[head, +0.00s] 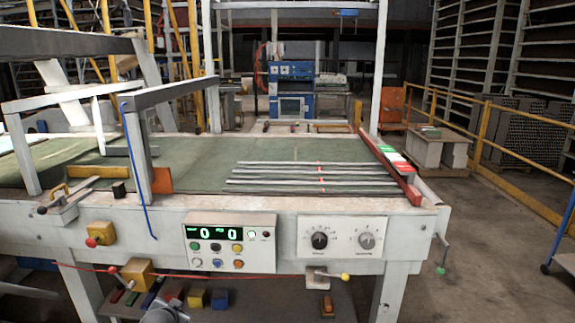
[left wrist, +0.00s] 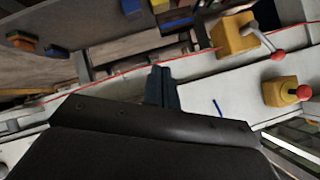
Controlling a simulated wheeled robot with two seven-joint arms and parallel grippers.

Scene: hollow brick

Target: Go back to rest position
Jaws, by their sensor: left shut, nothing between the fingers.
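My left gripper (left wrist: 160,72) shows in the left wrist view as dark blue-grey fingers held together beyond a wide black body. The fingers are shut and empty, in front of the machine's pale front frame. In the head view, a rounded grey part at the bottom edge, left of the middle, may be part of my left arm; no fingers show there. My right gripper is in neither view.
A machine with a green belt (head: 200,165) stands ahead. Its front carries a control panel (head: 230,241), a dial panel (head: 343,244) and a yellow-and-red knob (head: 100,233). A lower shelf (head: 250,300) holds coloured blocks. Open floor (head: 490,260) lies at right.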

